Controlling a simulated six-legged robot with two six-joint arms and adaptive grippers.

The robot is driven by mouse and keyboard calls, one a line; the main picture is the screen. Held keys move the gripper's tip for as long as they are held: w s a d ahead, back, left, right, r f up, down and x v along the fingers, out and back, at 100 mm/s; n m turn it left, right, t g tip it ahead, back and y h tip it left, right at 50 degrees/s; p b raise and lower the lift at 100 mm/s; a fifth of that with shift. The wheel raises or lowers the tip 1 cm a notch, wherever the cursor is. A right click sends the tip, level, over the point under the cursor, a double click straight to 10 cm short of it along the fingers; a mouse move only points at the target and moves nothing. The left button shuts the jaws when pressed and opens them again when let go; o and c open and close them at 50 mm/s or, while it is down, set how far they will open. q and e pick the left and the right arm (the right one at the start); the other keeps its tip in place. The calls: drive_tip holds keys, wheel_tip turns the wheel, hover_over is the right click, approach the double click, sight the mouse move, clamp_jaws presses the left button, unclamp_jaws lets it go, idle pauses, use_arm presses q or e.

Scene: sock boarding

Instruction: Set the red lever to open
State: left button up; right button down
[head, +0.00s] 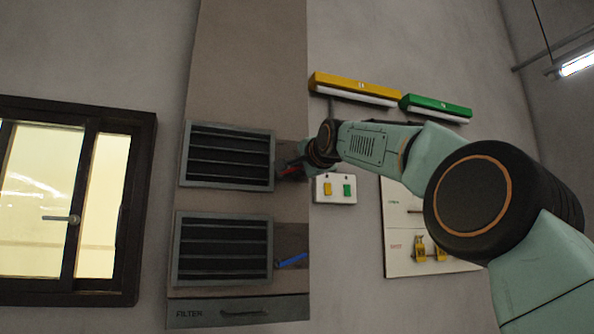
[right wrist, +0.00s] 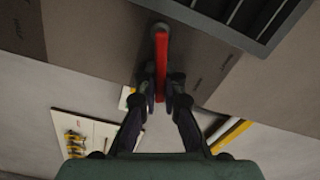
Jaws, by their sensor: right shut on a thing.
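The red lever (right wrist: 161,55) runs up and down the right wrist view, with its far end by the dark vent. In the head view only a bit of it (head: 289,163) shows beside the upper vent (head: 228,156), mostly hidden by my gripper. My right gripper (right wrist: 161,86) is shut on the lever, one finger on each side. In the head view this gripper (head: 297,170) is at the panel's right edge. Small dark labels on the panel around the lever are too small to read surely. My left gripper is not in view.
A blue lever (head: 291,261) sits beside the lower vent (head: 222,249). A switch box (head: 336,189) with yellow and green buttons is just right of my gripper.

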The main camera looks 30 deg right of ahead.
drive_tip(key=c, duration=1.8)
unclamp_jaws()
drive_tip(key=shift+f, duration=0.15)
drive_tip(key=shift+c, duration=0.2)
drive_tip(key=o, duration=0.4)
drive_tip(key=shift+s+d+r, duration=0.1)
drive_tip(key=shift+s+r, duration=0.1)
drive_tip(key=shift+s, duration=0.15)
drive_tip(key=shift+w, duration=0.1)
